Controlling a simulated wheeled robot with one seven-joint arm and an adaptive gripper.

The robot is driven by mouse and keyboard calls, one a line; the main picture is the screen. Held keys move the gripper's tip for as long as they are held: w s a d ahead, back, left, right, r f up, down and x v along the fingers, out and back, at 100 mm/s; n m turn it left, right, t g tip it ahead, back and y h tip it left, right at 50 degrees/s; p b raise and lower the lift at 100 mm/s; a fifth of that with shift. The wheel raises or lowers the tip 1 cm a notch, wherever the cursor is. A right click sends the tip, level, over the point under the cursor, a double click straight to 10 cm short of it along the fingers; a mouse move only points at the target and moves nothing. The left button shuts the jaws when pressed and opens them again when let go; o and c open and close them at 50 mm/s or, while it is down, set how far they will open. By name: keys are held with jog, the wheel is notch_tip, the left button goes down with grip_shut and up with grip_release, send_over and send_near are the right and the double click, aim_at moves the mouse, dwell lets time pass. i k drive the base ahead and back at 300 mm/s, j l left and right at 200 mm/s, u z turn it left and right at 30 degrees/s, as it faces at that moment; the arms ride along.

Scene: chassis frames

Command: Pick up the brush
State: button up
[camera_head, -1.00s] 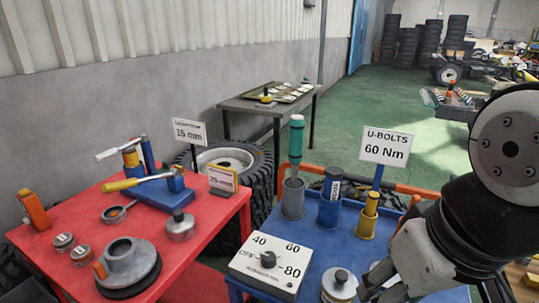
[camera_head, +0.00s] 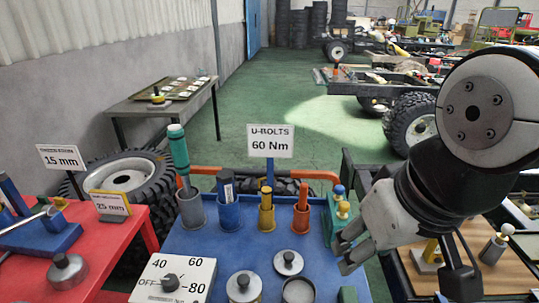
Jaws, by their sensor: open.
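I cannot pick out a brush for certain. On the blue bench (camera_head: 215,243), a teal-handled tool (camera_head: 178,147) leans upright in a grey cup (camera_head: 191,210). A yellow cup (camera_head: 266,217) and an orange-brown cup (camera_head: 301,217) also hold upright pieces. My gripper (camera_head: 346,254) is open and empty at the right side of the blue bench, apart from the cups. Its far parts are partly hidden by my wrist.
A sign reading "U-BOLTS 60 Nm" (camera_head: 270,141) stands behind the cups. A dial box (camera_head: 172,280) and round metal pieces (camera_head: 244,287) occupy the bench front. Yellow-and-blue knobbed pieces (camera_head: 341,208) stand near my gripper. A red table (camera_head: 100,245) is left; green floor lies behind.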

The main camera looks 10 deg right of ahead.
aim_at(304, 186)
jog(key=z, duration=2.3)
jog(key=u, duration=2.15)
jog(key=j+z, duration=0.5)
jog(key=j, duration=1.8)
